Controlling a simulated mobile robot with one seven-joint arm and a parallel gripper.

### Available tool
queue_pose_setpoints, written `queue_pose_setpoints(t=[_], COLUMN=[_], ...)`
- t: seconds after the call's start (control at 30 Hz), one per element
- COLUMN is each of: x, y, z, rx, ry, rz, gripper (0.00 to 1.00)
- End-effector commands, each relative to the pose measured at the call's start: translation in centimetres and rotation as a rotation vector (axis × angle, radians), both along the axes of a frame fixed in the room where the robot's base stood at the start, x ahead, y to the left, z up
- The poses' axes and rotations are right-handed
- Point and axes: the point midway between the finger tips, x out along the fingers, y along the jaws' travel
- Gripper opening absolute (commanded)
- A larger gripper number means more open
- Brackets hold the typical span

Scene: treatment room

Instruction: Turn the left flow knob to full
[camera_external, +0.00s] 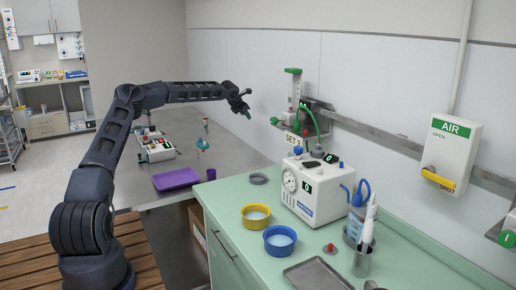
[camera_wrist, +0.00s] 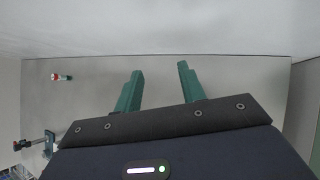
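A white machine (camera_external: 313,190) with a round dial and small dark displays stands on the green counter. It has a blue knob (camera_external: 297,151) at its top left and a dark round part (camera_external: 317,153) on top. A flowmeter with a green top (camera_external: 293,86) hangs on the wall rail behind, above a "SET 3" label. I cannot tell for certain which of these is the left flow knob. My gripper (camera_external: 243,106) is held high, left of the flowmeter and apart from it. In the wrist view its green fingers (camera_wrist: 160,70) are apart and empty.
Yellow (camera_external: 256,216) and blue (camera_external: 280,240) bowls, a metal tray (camera_external: 318,276) and a metal cup (camera_external: 362,262) stand on the green counter (camera_external: 235,210). A wall box labelled AIR (camera_external: 450,150) has a yellow lever. A purple tray (camera_external: 176,180) lies on the grey table (camera_external: 225,160).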

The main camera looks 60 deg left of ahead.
Motion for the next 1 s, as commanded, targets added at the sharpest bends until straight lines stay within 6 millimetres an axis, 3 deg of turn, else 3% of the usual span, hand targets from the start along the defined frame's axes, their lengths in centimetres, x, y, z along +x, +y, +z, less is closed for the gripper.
queue_pose_setpoints(t=[0.1, 0.2, 0.43, 0.67, 0.9, 0.93, 1.0], x=[0.6, 1.2, 1.8, -0.3, -6.0, -6.7, -8.3], y=[2.9, 3.9, 2.1, -2.6, -8.0, -8.8, -10.5], z=[4.4, 8.2, 14.8, 17.1, 16.5, 16.4, 16.3], rx=[0.391, 0.704, 1.347, 1.844, 2.139, -2.065, -1.864], ry=[0.016, 0.052, 0.197, 0.383, 0.497, -0.476, -0.408], rz=[-0.192, -0.376, -0.863, -1.462, -2.226, 2.224, 2.171], gripper=[0.40, 0.40, 0.40, 0.40, 0.40, 0.40, 0.40])
